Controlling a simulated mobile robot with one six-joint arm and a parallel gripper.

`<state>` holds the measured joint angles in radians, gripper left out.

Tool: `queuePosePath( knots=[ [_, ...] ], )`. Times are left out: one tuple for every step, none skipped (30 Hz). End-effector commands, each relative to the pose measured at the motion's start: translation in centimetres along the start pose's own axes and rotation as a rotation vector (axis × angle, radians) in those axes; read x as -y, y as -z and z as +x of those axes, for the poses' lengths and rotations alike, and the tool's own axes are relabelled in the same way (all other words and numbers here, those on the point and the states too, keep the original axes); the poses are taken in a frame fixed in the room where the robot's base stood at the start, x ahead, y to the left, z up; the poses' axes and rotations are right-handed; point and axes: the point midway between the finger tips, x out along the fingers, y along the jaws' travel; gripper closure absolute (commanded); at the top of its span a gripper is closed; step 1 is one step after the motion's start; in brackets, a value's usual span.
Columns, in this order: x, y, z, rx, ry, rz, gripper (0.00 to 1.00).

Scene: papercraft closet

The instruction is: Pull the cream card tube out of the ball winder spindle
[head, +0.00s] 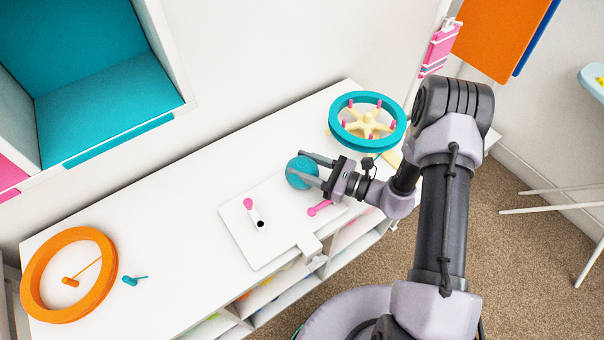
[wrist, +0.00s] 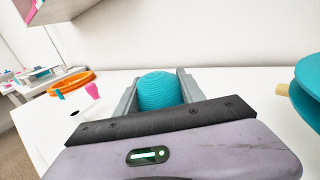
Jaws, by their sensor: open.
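The ball winder is a white board (head: 240,233) on the white bench, with a pink knob, a small white arm and a pink crank handle (head: 319,208). A round teal ribbed yarn ball (head: 300,172) is at the board's far right. My gripper (head: 296,170) is open, with one finger on each side of the ball. The wrist view also shows the ball (wrist: 160,91) between the two grey fingers (wrist: 158,82); I cannot tell whether they touch it. The cream card tube and the spindle are not visible; the ball and gripper hide that spot.
A teal wheel (head: 336,128) with pink pegs and a cream star-shaped hub stands behind my gripper, close to its right. An orange ring (head: 30,277) and a small teal peg (head: 131,281) are at the left. The bench between them and the board is clear.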

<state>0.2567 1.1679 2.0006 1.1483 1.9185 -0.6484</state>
Motion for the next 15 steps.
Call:
queuePosePath(
  knots=[
    [0.01, -0.07, -0.02, 0.000, 0.000, 0.000, 0.54],
    [0.01, -0.08, -0.03, 0.000, 0.000, 0.000, 0.54],
    [0.01, -0.08, -0.04, 0.000, 0.000, 0.000, 0.54],
    [0.01, -0.08, -0.04, 0.000, 0.000, 0.000, 0.56],
    [0.01, -0.08, -0.04, 0.000, 0.000, 0.000, 0.62],
    [0.01, -0.08, -0.05, 0.000, 0.000, 0.000, 0.70],
    [0.01, -0.08, -0.05, 0.000, 0.000, 0.000, 0.75],
    [0.01, -0.08, -0.06, 0.000, 0.000, -0.001, 0.81],
    [0.03, -0.08, -0.06, 0.000, 0.000, -0.001, 0.89],
    [0.04, -0.08, -0.06, 0.000, 0.000, -0.001, 0.95],
    [0.05, -0.08, -0.07, 0.000, 0.001, -0.001, 1.00],
    [0.06, -0.09, -0.07, 0.000, 0.001, -0.001, 1.00],
    [0.08, -0.09, -0.07, 0.000, 0.001, -0.001, 1.00],
    [0.09, -0.09, -0.08, 0.000, 0.002, -0.001, 1.00],
    [0.10, -0.10, -0.08, 0.001, 0.002, -0.002, 1.00]
  ],
)
